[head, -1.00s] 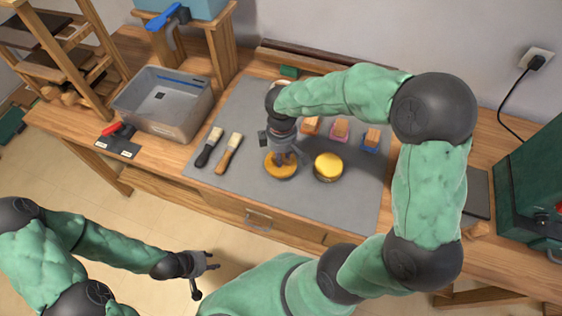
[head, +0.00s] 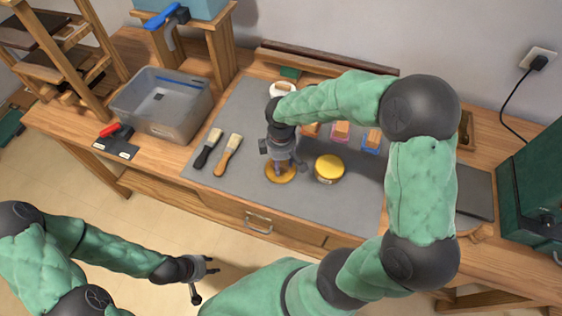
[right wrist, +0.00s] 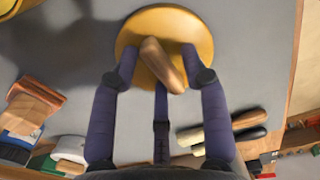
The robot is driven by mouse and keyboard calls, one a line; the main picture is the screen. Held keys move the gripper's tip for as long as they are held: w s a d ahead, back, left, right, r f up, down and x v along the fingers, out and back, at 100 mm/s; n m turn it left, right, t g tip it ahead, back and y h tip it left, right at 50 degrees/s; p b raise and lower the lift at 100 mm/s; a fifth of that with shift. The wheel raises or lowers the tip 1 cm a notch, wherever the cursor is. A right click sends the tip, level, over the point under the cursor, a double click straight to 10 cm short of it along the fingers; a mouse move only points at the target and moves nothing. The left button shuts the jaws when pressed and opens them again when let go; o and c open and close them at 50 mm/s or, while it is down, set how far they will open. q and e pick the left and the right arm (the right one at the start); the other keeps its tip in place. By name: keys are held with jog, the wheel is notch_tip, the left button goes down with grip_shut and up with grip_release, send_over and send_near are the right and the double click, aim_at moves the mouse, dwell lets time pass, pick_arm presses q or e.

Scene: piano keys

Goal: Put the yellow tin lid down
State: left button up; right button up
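The yellow tin lid (head: 281,174) is a flat round disc lying on the grey mat (head: 238,190). In the right wrist view the lid (right wrist: 135,35) has a slanted wooden grip (right wrist: 163,66) across its middle. My right gripper (head: 281,163) is directly above the lid. Its dark fingers (right wrist: 160,62) are spread around the wooden grip, with gaps beside it. A round tin (head: 329,169) with a yellow top stands just to the right of the lid. My left gripper (head: 208,275) is open and empty, in front of the table.
Two brushes (head: 228,154) lie left of the lid. Several wooden blocks (head: 341,133) stand behind the tin, partly behind my right arm. A grey bin (head: 165,108) is at the left of the table. The mat's front part is clear.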

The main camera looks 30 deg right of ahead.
aim_at(281, 164)
notch_tip(281, 164, up, 12)
jog(key=p, duration=0.4)
jog(key=shift+r, duration=0.2)
jog(key=shift+f, duration=0.1)
dwell(0.5)
